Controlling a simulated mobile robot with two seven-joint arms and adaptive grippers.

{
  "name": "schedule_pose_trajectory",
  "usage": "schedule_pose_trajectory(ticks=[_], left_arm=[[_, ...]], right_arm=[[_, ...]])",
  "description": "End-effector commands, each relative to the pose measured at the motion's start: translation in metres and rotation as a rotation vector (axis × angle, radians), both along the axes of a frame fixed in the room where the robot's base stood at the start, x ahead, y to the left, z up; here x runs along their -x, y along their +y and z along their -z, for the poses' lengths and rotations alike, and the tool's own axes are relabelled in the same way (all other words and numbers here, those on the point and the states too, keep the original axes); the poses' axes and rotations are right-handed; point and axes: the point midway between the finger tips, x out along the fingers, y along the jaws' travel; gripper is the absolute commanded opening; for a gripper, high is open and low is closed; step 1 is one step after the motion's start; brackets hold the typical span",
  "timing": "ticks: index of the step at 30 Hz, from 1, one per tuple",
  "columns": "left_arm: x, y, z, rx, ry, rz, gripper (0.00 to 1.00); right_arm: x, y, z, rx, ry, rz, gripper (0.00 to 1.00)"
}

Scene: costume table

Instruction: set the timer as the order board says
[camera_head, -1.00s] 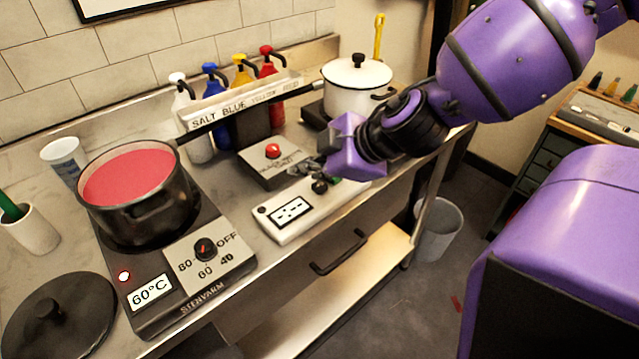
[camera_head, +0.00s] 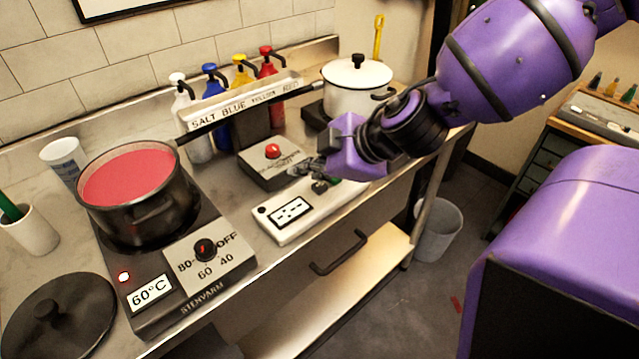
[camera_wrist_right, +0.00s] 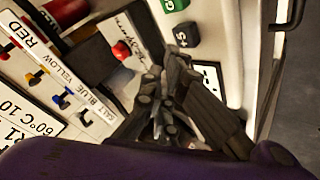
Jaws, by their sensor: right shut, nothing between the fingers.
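The timer is a low white box (camera_head: 270,227) with a framed display (camera_head: 291,212) near the counter's front edge. The display's digits are too small to read. In the right wrist view the timer's pale body carries a green button (camera_wrist_right: 175,5) and a dark button marked +5 (camera_wrist_right: 188,34). My right gripper (camera_head: 320,183) is shut and empty over the timer's right part, hiding some buttons. In the wrist view its dark fingers (camera_wrist_right: 165,90) cover part of the timer; contact cannot be told. A white board reading 60°C 10 (camera_wrist_right: 32,128) is partly visible there. My left gripper is not in view.
A red-button box (camera_head: 265,172) stands behind the timer, with a labelled rack (camera_head: 235,112) and colored bottles beyond. A dark pot (camera_head: 150,215) of red liquid sits on a hotplate showing 60°C (camera_head: 150,292). A white pot (camera_head: 357,88) stands at the back right.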

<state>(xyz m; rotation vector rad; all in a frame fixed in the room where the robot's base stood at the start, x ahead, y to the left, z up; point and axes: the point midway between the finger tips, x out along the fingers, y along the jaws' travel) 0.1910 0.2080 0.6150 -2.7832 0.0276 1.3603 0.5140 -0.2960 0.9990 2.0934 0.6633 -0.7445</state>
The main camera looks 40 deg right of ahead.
Motion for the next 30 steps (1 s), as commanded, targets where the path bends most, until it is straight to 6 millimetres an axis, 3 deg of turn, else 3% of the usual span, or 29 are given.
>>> schedule_pose_trajectory(ticks=[30], left_arm=[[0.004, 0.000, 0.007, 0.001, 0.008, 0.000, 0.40]], right_arm=[[0.000, 0.000, 0.013, -0.001, 0.000, 0.001, 0.00]])
